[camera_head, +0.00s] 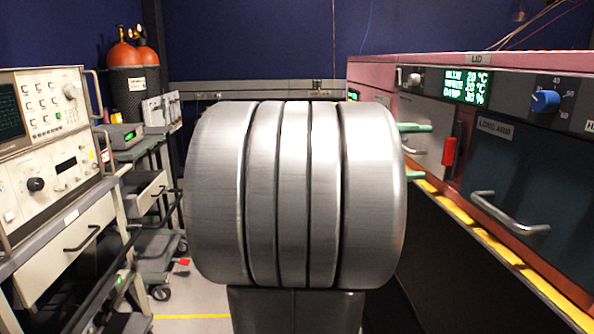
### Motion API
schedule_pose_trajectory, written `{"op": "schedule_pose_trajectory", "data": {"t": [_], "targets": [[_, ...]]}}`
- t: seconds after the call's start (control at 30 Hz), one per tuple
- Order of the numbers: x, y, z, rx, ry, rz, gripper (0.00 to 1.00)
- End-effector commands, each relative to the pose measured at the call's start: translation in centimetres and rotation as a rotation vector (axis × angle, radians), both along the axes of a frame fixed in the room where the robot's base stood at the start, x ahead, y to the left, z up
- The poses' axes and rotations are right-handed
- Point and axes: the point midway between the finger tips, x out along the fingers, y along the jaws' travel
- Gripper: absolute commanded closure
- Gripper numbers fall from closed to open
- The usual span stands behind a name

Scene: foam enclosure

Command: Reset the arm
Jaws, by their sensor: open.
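My arm's large ribbed metal joint fills the middle of the head view and hides most of the arm. Two pale green fingertips of my gripper (416,151) stick out past its right edge, one above the other with a gap between them. My gripper is open, and nothing is seen held in it. A small metal handle (412,150) on the pink enclosure's front shows in line with this gap. I cannot tell how far it is from the fingers. The gripper's body is hidden behind the joint.
The pink enclosure (400,72) stands close on the right, with a dark door (535,180), bar handle (508,213), red latch (449,152) and blue knob (544,101). An instrument cart (60,255) stands left. Orange-topped cylinders (124,54) stand behind. Some floor (195,300) is clear at lower left.

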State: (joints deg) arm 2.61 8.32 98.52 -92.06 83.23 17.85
Motion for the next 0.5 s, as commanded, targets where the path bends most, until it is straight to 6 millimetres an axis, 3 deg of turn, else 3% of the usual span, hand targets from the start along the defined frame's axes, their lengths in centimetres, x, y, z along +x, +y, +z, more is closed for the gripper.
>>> {"op": "schedule_pose_trajectory", "data": {"t": [0.2,0.5], "targets": [[0.2,-3.0,-0.1,0.000,0.000,-0.003,0.27],[0.4,-4.9,0.0,0.000,0.000,0.000,0.27]]}}
